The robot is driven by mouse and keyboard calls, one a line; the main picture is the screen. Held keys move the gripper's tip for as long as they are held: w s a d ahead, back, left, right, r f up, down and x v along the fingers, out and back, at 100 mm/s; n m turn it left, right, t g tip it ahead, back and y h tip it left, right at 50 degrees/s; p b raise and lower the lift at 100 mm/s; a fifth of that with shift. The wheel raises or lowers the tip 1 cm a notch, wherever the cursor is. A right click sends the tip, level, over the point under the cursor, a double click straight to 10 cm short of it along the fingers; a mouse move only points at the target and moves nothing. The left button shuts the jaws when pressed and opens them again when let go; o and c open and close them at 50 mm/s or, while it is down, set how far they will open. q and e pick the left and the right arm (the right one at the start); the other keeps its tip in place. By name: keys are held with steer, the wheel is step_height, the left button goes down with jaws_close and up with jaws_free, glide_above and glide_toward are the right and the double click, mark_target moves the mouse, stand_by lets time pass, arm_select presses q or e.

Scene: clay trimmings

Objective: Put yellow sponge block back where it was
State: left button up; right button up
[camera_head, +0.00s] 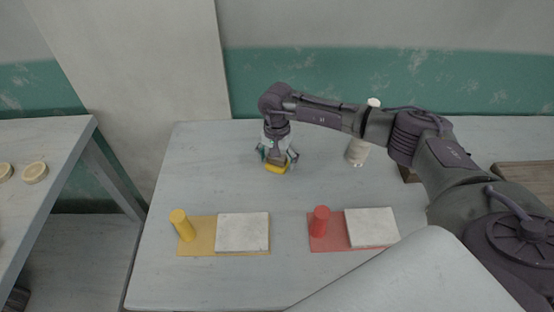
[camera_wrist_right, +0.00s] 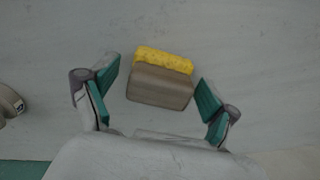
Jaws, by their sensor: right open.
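The yellow sponge block (camera_head: 276,168) is on the back middle of the table, partly hidden under my right gripper (camera_head: 278,158). In the right wrist view the yellow sponge block (camera_wrist_right: 163,61) shows as a yellow strip against a taupe block-shaped part (camera_wrist_right: 160,88); I cannot tell whether the two are one piece. My right gripper (camera_wrist_right: 155,97) is open, with its teal-padded fingers at either side of the block and gaps on both sides. It points down from above. My left gripper is not in view.
A yellow cylinder (camera_head: 182,224) and white slab (camera_head: 242,232) are at a yellow mat (camera_head: 197,248). A red cylinder (camera_head: 319,221) and another slab (camera_head: 372,227) are at a red mat (camera_head: 325,244). A cream bottle-like object (camera_head: 357,151) stands right of my gripper. The table's left-middle is clear.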

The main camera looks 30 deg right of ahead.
steer(key=shift+r, duration=0.3)
step_height(320, 180, up, 12)
steer(key=b, duration=0.2)
steer(key=shift+f, duration=0.15)
